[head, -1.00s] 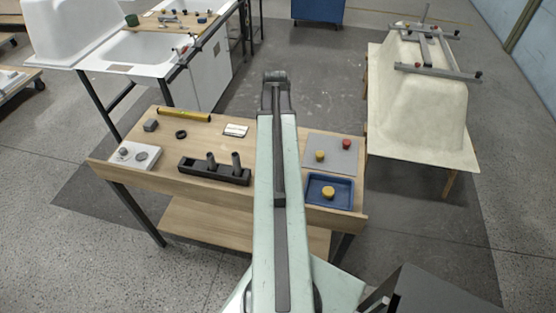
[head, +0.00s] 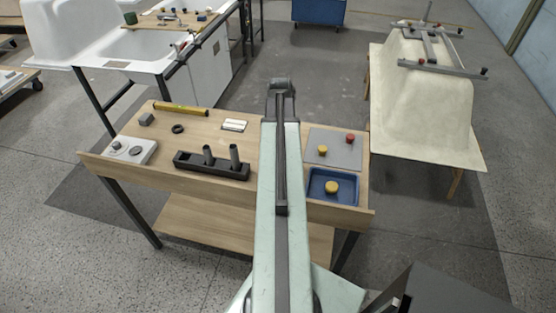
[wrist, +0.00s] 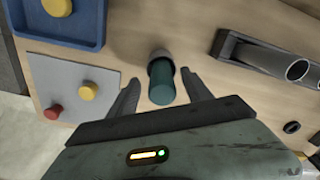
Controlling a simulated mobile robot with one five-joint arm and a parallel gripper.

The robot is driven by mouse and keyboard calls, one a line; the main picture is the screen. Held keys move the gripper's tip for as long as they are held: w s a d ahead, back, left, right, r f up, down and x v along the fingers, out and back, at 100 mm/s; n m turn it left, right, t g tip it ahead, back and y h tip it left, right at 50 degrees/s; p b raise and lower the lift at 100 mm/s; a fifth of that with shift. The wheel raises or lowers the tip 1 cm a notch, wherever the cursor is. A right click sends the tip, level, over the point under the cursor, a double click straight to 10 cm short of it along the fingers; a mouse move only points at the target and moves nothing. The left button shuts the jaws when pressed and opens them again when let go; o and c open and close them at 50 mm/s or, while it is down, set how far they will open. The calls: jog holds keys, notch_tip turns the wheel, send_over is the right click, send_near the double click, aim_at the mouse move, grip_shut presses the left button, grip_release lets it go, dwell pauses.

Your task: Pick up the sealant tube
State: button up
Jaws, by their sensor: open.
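A teal cylinder with a grey end, which I take for the sealant tube (wrist: 161,90), is over the wooden bench top in the wrist view. My gripper (wrist: 160,77) is open, with one finger on each side of it. A gap shows between the tube and each finger. In the head view the tube is hidden behind my arm, and my fingers cannot be seen.
A blue tray (head: 314,188) with a yellow knob and a grey plate (head: 322,140) with red and yellow knobs lie right of my arm. A black holder (head: 185,167) with upright cylinders stands left. A yellow bar (head: 181,109) lies farther back.

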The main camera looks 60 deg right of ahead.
grip_shut()
jog(key=shift+r, duration=0.1)
